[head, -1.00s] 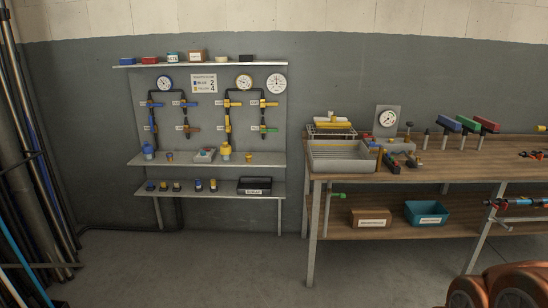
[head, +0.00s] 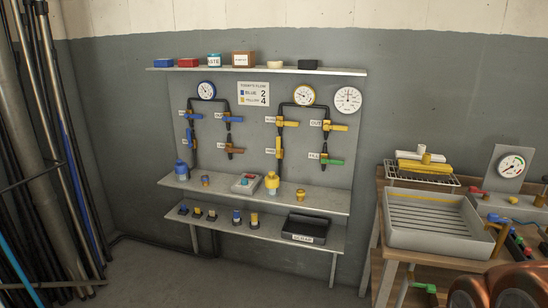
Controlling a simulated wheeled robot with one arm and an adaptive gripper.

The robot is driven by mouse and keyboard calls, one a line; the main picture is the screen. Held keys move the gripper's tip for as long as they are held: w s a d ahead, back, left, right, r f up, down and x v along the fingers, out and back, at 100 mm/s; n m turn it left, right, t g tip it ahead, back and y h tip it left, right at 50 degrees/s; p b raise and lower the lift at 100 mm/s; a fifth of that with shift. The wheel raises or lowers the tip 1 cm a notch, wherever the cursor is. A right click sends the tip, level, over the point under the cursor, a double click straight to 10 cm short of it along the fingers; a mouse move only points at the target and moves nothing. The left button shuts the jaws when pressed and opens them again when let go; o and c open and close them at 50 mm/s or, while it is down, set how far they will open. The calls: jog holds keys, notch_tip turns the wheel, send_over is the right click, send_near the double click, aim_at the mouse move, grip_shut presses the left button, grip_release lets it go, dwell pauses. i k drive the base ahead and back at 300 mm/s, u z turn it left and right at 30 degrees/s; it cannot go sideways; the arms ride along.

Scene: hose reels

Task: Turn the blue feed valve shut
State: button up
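The valve board (head: 215,150) hangs on the wall at centre left. Its left, blue-side group has an upper left blue handle (head: 195,115) lying across its pipe, an upper right blue handle (head: 234,118) also lying sideways, a lower left blue handle (head: 190,133) standing roughly upright, and a lower right orange-brown handle (head: 235,150). Small tags sit beside them, too small to read, so I cannot tell which is the feed valve. My gripper is not in view; only an orange-brown part of me shows at lower right.
Yellow-handled valves (head: 287,123) and a green one (head: 332,161) are to the right. Shelves (head: 330,200) with small parts jut out below the board. A workbench (head: 380,215) with a grey tray (head: 435,200) stands right. Poles (head: 50,120) lean at left. Floor in front is clear.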

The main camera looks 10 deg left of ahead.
aim_at(188, 132)
jog(key=u, duration=0.55)
jog(key=i, duration=1.35)
jog(key=u, duration=1.35)
jog(key=i, duration=0.6)
jog(key=u, duration=0.95)
jog(key=i, duration=0.8)
jog(key=z, duration=0.5)
jog(key=i, duration=0.8)
jog(key=z, duration=0.8)
